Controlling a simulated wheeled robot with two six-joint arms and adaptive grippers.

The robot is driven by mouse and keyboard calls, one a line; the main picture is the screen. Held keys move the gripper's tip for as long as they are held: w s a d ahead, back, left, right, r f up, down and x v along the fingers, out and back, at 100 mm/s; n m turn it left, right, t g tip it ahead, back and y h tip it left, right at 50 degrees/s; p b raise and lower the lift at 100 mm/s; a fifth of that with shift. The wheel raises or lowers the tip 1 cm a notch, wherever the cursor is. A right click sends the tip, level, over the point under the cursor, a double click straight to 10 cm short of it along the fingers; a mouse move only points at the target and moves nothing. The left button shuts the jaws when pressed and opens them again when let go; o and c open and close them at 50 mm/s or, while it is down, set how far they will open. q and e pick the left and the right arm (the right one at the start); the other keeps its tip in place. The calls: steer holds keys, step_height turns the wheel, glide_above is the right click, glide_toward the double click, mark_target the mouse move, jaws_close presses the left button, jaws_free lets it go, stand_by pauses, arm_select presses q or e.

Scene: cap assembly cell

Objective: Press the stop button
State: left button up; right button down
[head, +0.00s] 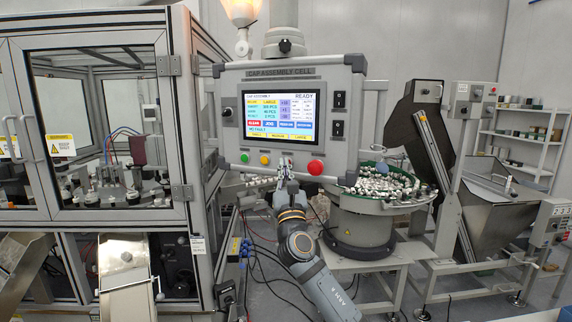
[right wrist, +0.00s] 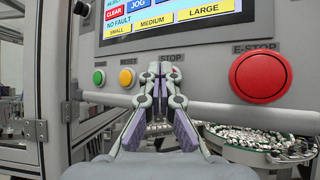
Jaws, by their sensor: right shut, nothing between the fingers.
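The control panel (head: 231,97) carries a row of buttons under its screen. In the right wrist view the STOP label (right wrist: 171,57) sits right above my right gripper (right wrist: 162,74). The stop button under that label is hidden behind the fingertips. My right gripper, also in the head view (head: 285,170), is shut and empty, with its fingers pointing at the panel's lower edge. I cannot tell whether the fingertips touch the button. My left gripper is not in view.
Left of the fingers are a green button (right wrist: 99,78) and a yellow button (right wrist: 127,77). To the right is the large red E-STOP (right wrist: 260,76). A bowl feeder (head: 355,207) full of caps stands behind my right arm. A glazed machine enclosure (head: 190,120) stands left.

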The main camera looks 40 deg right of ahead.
steer(key=shift+s+a, duration=0.3)
steer(key=shift+a, duration=0.15)
steer(key=shift+a+p, duration=0.1)
steer(key=shift+p, duration=0.25)
steer(key=s+a, duration=0.1)
steer(key=s+a+p, duration=0.1)
steer(key=a, duration=0.1)
steer(key=s+a, duration=0.1)
steer(key=a, duration=0.1)
steer(key=shift+p, duration=0.4)
